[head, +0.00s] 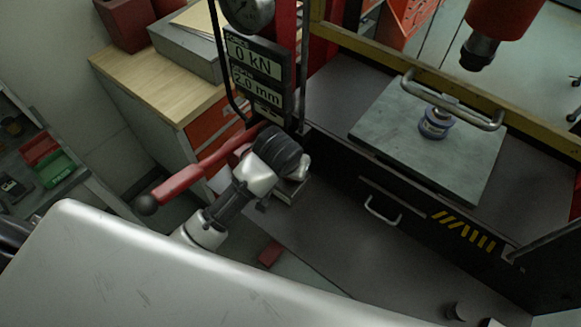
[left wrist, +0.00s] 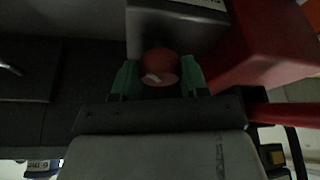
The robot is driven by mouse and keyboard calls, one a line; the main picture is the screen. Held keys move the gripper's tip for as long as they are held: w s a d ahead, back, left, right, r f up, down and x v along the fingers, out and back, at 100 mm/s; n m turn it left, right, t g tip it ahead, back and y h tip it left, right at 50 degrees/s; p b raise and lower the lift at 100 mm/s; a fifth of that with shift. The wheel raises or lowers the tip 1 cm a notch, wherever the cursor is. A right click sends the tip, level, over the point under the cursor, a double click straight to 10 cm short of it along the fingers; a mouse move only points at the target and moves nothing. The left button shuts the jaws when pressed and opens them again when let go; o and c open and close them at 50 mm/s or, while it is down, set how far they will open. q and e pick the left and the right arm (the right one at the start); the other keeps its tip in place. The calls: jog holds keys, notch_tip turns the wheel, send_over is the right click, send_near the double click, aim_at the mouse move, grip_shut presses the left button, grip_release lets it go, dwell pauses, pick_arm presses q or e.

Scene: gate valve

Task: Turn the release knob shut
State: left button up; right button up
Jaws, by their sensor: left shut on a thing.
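The release knob (left wrist: 160,62) is round and red with a small pale mark on its face, seen in the left wrist view. It sits just under a grey block. My left gripper (left wrist: 159,78) has a green fingertip on each side of it and is shut on it. In the head view my left gripper (head: 298,168) is at the press's left side, below the readouts, and hides the knob. My right gripper is in neither view.
A red lever (head: 190,181) with a black ball end runs close beside my left arm. Readouts (head: 256,68) above show 0 kN and 2.0 mm. A blue-rimmed part (head: 435,123) stands on the press's grey plate (head: 390,126), below the red ram (head: 497,25). A wooden-topped cabinet (head: 150,85) stands left.

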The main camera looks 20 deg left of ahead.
pick_arm(q)
jog(key=shift+a+m+h, duration=0.1)
jog(key=shift+m+h, duration=0.7)
jog(key=shift+m, duration=1.3)
jog(key=o, duration=0.9)
jog(key=shift+o, duration=0.2)
jog(key=shift+w+r, duration=0.1)
jog(key=shift+r, duration=0.05)
